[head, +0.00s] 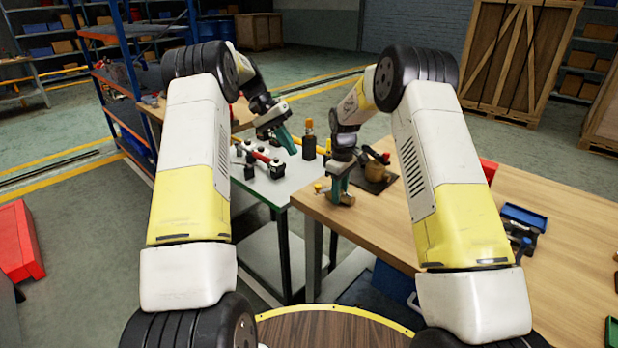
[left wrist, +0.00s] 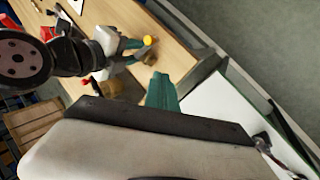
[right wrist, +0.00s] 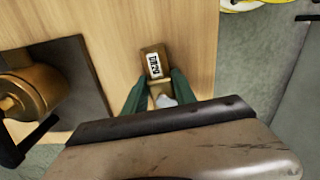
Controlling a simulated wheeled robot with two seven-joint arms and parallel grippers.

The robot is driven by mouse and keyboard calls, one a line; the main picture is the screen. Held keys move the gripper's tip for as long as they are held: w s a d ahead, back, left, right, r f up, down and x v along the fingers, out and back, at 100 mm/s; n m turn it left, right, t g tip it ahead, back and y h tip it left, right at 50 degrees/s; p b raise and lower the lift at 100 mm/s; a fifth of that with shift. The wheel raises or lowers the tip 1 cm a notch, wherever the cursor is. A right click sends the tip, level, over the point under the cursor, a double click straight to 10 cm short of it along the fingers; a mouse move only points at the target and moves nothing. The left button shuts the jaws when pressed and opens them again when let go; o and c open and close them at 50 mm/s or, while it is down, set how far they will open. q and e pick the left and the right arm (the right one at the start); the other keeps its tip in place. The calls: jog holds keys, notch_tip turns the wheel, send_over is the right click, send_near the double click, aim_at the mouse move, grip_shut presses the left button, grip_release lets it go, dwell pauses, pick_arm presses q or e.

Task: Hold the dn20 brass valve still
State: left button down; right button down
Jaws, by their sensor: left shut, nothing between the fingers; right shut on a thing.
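The brass valve with a DN20 label (right wrist: 153,65) is between the teal fingers of my right gripper (right wrist: 152,92), at the wooden bench's near-left corner. In the head view my right gripper (head: 340,180) points down, shut on the valve (head: 345,199), with a yellow knob at its left end. Whether the valve touches the bench is hard to tell. My left gripper (head: 288,140) is shut and empty above the pale table, left of the valve and apart from it. Its teal fingers (left wrist: 162,92) also show in the left wrist view.
A larger brass fitting (right wrist: 35,92) lies on a dark mat (right wrist: 88,85) beside the valve. A red-and-black part (head: 258,157) and a dark block with an orange top (head: 309,146) stand on the pale table. A blue tray (head: 525,215) is at the bench's right.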

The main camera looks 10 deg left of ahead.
pick_arm(q)
jog(key=d+f+m, duration=0.1)
jog(key=f+m, duration=0.1)
jog(key=m, duration=0.1)
jog(key=d+f+m, duration=0.1)
jog(key=f+m, duration=0.2)
jog(key=d+f+m+h, duration=0.1)
jog(key=f+m, duration=0.2)
jog(key=shift+s+d+f+m+g, duration=0.15)
jog(key=shift+d+m+g, duration=0.15)
jog(key=shift+d+g, duration=0.1)
jog(key=shift+s+d, duration=0.95)
jog(key=shift+s, duration=0.15)
jog(key=shift+s+d, duration=0.3)
jog(key=shift+s, duration=0.15)
